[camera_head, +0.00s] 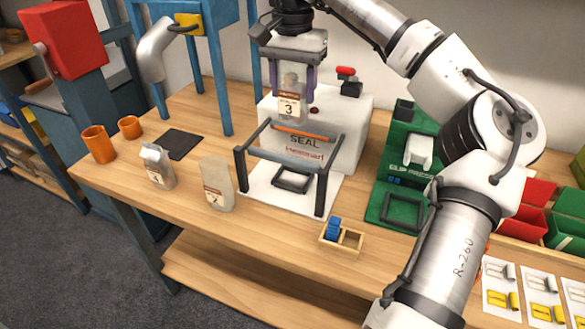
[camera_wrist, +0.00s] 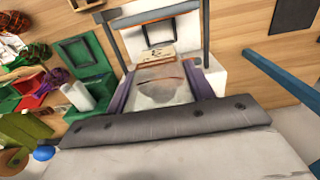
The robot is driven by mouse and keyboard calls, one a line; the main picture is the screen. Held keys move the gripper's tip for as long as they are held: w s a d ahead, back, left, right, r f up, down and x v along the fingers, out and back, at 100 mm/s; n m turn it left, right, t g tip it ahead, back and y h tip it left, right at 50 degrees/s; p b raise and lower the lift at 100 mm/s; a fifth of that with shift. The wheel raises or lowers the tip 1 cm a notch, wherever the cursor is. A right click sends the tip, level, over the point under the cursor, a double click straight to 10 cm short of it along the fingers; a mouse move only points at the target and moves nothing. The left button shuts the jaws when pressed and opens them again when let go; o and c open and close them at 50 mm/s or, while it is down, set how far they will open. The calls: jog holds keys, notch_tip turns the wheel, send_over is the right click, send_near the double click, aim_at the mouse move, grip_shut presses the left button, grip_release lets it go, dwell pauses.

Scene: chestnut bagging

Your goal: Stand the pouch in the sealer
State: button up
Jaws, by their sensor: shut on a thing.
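My gripper (camera_head: 288,88) is shut on a grey pouch (camera_head: 290,106) with a brown label marked 3. The pouch hangs upright in front of the sealer's white body (camera_head: 338,155), near its top and above the sealing frame. In the wrist view the pouch (camera_wrist: 165,84) shows between my purple fingers, with part of the sealer (camera_wrist: 185,32) beyond it. The sealer has a dark frame with an orange bar (camera_head: 303,132) and a square dark holder (camera_head: 293,181) on its white base. The holder looks empty. The pouch's bottom is clear of the base.
Two other pouches stand on the table left of the sealer: one marked 2 (camera_head: 217,187) and another (camera_head: 158,168). Orange cups (camera_head: 99,144) and a dark mat (camera_head: 175,144) lie farther left. A green clip press (camera_head: 405,180) stands right; a small wooden tray (camera_head: 342,238) sits in front.

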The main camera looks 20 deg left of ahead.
aim_at(293, 108)
notch_tip(293, 108, down, 17)
jog(key=shift+p, duration=0.35)
jog(key=shift+f, duration=0.1)
jog(key=shift+f, duration=0.15)
jog(key=o, duration=1)
notch_tip(293, 108, up, 12)
jog(key=shift+r+b, duration=0.25)
jog(key=shift+b, duration=0.05)
